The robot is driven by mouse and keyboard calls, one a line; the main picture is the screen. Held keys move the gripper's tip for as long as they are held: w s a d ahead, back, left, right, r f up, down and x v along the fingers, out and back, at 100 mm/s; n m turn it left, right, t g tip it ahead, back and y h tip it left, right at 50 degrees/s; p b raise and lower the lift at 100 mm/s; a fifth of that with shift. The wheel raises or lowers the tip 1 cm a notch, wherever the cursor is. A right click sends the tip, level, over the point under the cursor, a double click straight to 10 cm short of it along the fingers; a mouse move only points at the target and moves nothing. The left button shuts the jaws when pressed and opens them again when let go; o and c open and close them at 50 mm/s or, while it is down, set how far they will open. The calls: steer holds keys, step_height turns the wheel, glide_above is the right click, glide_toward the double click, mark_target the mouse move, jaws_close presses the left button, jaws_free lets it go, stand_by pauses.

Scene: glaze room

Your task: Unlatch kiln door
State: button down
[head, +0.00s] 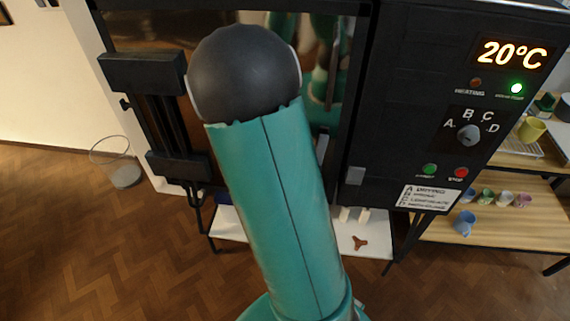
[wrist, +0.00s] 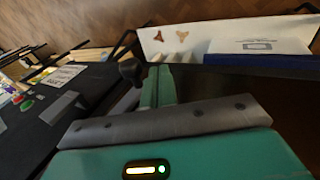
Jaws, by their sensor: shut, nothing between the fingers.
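The black kiln (head: 400,90) fills the upper middle of the head view, with its glass door (head: 150,60) at the left. The door looks closed. Its glass mirrors my teal arm. A small grey block (head: 356,176) sits at the door's right edge; it also shows in the wrist view (wrist: 60,107). A dark knob (wrist: 132,72), possibly the latch handle, stands near the door edge in the wrist view. My gripper (wrist: 170,121) shows there as a grey bar on a teal body, shut and empty. I cannot tell whether it touches the kiln. My arm hides it in the head view.
The control panel (head: 468,135) shows 20°C. Below the kiln, a white shelf (head: 375,235) holds a brown three-armed piece (head: 360,243). A wooden rack (head: 500,225) with several cups stands right. A wire-rimmed bin (head: 126,176) stands left on open floor.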

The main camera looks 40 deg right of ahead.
steer(key=shift+s+d+f+g+h, duration=0.2)
steer(key=shift+s+d+f, duration=0.2)
steer(key=shift+f, duration=0.2)
steer(key=shift+s+d+f+g+h, duration=0.1)
steer(key=shift+s+d+f+g, duration=0.15)
steer(key=shift+s+f, duration=0.3)
steer(key=v, duration=1.3)
steer(key=shift+r, duration=0.35)
steer(key=shift+a, duration=0.2)
